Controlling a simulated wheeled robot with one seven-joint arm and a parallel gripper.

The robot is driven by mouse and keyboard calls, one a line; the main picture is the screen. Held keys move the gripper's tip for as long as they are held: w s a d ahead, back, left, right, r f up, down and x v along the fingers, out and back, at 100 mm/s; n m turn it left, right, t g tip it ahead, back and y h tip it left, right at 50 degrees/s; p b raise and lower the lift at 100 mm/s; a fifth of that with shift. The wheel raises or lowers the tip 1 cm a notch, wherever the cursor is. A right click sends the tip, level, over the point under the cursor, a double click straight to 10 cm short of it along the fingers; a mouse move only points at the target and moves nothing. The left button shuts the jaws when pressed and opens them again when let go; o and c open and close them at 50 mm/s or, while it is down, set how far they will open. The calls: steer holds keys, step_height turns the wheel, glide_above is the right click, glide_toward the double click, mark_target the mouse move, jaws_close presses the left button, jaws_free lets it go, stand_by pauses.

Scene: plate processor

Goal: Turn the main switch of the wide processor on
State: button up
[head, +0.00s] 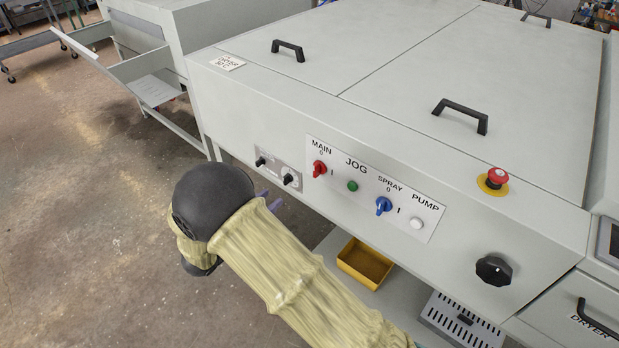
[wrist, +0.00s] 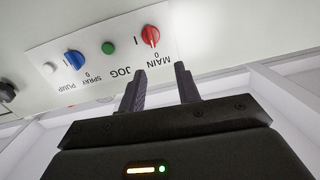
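The wide processor (head: 380,110) is a light grey cabinet with a white control panel on its front. The red MAIN switch (head: 319,168) sits at the panel's left end, with 0 above it and I to its right. Its handle seems to point toward 0, but it is small. In the wrist view the panel is upside down and the red switch (wrist: 150,36) lies just beyond the fingertips. My gripper (wrist: 160,80) is open and empty, its two fingers apart and short of the switch. In the head view my gripper (head: 272,199) is partly hidden by my arm, left of and below the switch.
Beside the switch are a green JOG button (head: 352,186), a blue SPRAY switch (head: 383,205) and a white PUMP button (head: 417,223). A smaller grey panel with black knobs (head: 288,179) is to the left. A yellow bin (head: 365,263) is below. The floor at left is clear.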

mark_target(314, 169)
steer(key=shift+s+a+f+h, duration=0.15)
steer(key=shift+s+f+h, duration=0.1)
steer(key=shift+s, duration=0.3)
steer(key=shift+s+a+f+h, duration=0.1)
steer(key=shift+s+h, duration=0.15)
steer(key=shift+s, duration=0.3)
steer(key=shift+w, duration=0.1)
steer(key=p+x, duration=0.2)
steer(key=x, duration=1.5)
steer(key=shift+w+d, duration=0.15)
steer(key=shift+d, duration=0.05)
steer(key=shift+c, duration=0.4)
jaws_close()
